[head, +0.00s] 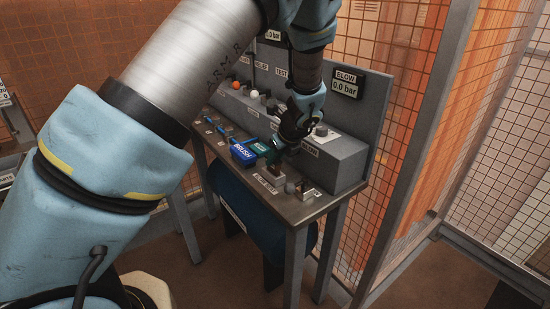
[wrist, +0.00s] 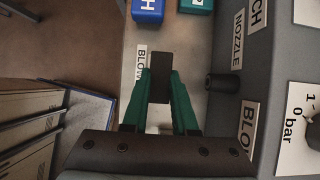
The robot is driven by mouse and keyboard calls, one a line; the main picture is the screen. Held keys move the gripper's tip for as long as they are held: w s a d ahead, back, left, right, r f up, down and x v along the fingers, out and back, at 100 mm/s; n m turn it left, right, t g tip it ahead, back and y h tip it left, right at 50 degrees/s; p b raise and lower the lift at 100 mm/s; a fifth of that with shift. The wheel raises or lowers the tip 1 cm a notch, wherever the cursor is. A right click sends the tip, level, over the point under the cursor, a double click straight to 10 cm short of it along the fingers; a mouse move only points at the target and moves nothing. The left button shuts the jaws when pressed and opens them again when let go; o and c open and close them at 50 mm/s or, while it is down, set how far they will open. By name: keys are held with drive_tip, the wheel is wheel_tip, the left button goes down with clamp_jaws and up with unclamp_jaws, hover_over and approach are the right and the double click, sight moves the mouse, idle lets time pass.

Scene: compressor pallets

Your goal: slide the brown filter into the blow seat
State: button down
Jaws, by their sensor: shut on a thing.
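My gripper (wrist: 160,78) has its two green fingers closed on a dark brown block, the brown filter (wrist: 160,64). The filter lies between the fingertips, beside a white label (wrist: 140,66) that reads "BLOW". In the head view my gripper (head: 279,160) points down over the bench's near side, and its fingers are mostly hidden by its own body.
A dark nozzle (wrist: 222,83) sticks out from the grey panel to the right. Another small fixture (head: 308,193) stands near the bench's right end. The blow gauge (head: 345,85) reads 0.0 bar.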

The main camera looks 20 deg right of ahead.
drive_tip(key=shift+f+b, duration=0.55)
drive_tip(key=shift+f, duration=0.4)
drive_tip(key=c, duration=0.6)
unclamp_jaws()
drive_tip(key=b+v, duration=0.1)
drive_tip(key=v, duration=0.9)
drive_tip(key=shift+s+r+b, duration=0.25)
drive_tip(key=shift+r+b, duration=0.05)
drive_tip(key=shift+b, duration=0.05)
